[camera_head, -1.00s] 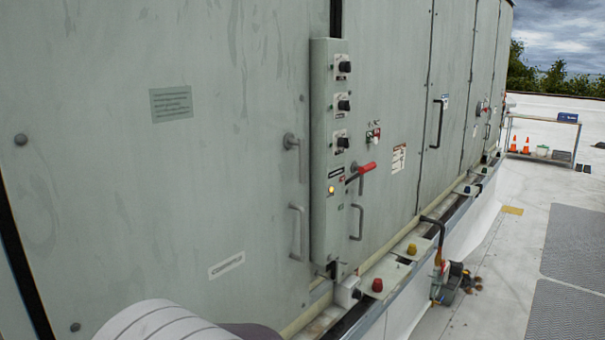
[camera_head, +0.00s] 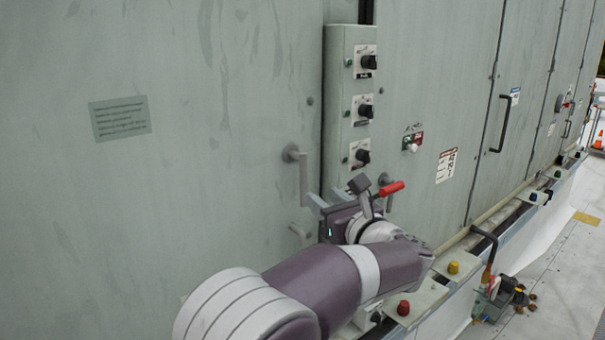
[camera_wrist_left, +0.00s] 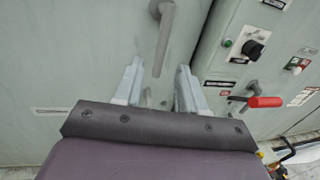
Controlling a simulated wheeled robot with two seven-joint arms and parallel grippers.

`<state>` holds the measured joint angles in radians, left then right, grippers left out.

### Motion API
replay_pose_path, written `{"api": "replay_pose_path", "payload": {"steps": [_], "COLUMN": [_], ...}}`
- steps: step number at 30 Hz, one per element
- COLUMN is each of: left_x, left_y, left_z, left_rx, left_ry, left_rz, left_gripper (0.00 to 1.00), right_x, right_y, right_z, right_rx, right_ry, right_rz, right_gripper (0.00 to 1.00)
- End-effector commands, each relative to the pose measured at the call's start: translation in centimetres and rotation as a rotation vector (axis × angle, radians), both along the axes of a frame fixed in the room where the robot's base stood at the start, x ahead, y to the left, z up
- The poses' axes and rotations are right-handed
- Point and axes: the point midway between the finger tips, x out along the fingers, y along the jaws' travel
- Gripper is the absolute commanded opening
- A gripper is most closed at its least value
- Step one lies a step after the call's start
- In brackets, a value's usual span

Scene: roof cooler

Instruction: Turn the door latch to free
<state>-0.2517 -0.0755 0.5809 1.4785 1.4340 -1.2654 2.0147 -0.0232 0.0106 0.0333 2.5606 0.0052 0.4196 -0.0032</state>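The door latch (camera_head: 303,178) is a grey lever on a round pivot on the large grey-green door, its arm hanging straight down. It also shows at the top of the left wrist view (camera_wrist_left: 164,35). My left gripper (camera_head: 325,196) is at the lower end of the latch. In the left wrist view its two pale fingers (camera_wrist_left: 159,66) are spread, with the latch's lower end showing between their tips. I cannot tell whether either finger touches it. My right gripper is in neither view.
A control box (camera_head: 340,110) with black knobs stands just right of the latch. A red-handled lever (camera_head: 391,188) sticks out beyond my left wrist. A fixed grey handle (camera_head: 297,233) is below the latch. A ledge with a red knob (camera_head: 403,308) and a yellow knob (camera_head: 453,267) runs along the bottom.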

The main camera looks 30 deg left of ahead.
Motion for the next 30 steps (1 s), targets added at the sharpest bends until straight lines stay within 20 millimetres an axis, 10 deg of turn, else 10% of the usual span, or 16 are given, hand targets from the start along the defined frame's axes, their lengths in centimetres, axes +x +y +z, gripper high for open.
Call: {"api": "replay_pose_path", "payload": {"steps": [10,22,26,30], "left_x": [4.5,5.4,5.4,5.4], "left_y": [6.9,8.1,8.1,8.1], "left_z": [0.5,0.1,0.1,0.1], "left_rx": [0.004,0.004,0.005,0.005], "left_ry": [0.006,0.004,0.004,0.004], "left_rz": [0.001,-0.003,-0.003,-0.003], "left_gripper": [0.40,0.40,0.04,0.00], "right_x": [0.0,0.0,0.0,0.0], "right_y": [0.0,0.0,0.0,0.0], "right_z": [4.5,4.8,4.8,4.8], "right_rx": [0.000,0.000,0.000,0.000], "right_ry": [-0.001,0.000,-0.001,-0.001], "right_rz": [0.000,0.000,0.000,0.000], "right_gripper": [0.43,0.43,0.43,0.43]}}
